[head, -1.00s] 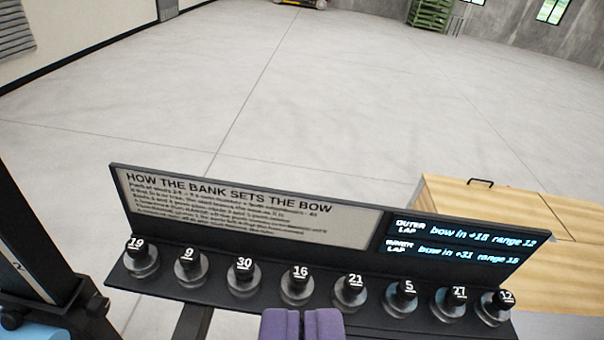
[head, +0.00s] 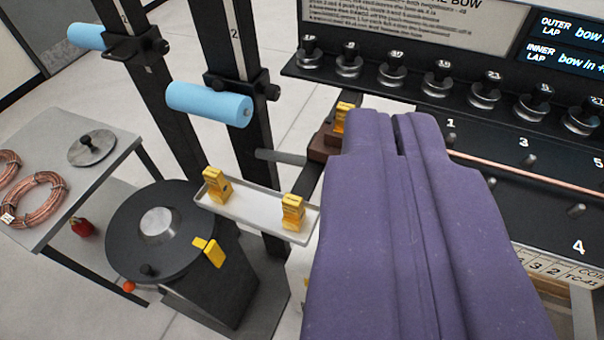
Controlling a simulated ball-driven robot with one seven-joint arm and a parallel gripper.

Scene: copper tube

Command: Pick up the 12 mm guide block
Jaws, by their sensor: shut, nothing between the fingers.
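Two yellow blocks stand upright on a narrow white tray (head: 255,217) left of my gripper: one at its left end (head: 216,186) and one at its right end (head: 293,213). Another yellow block (head: 342,117) stands farther back beside a brown holder, partly hidden by my gripper. The markings on these blocks are too small to read, so I cannot tell which is the 12 mm guide block. My purple gripper (head: 397,130) is shut and empty, to the right of the tray. It hides what lies under it.
A black drum (head: 185,215) with a yellow tab (head: 209,251) stands left of the tray. Two posts carry blue rollers (head: 209,104). A grey table (head: 60,190) holds copper coils (head: 35,193). A copper tube (head: 540,178) runs along the black numbered panel, below a row of weights (head: 436,80).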

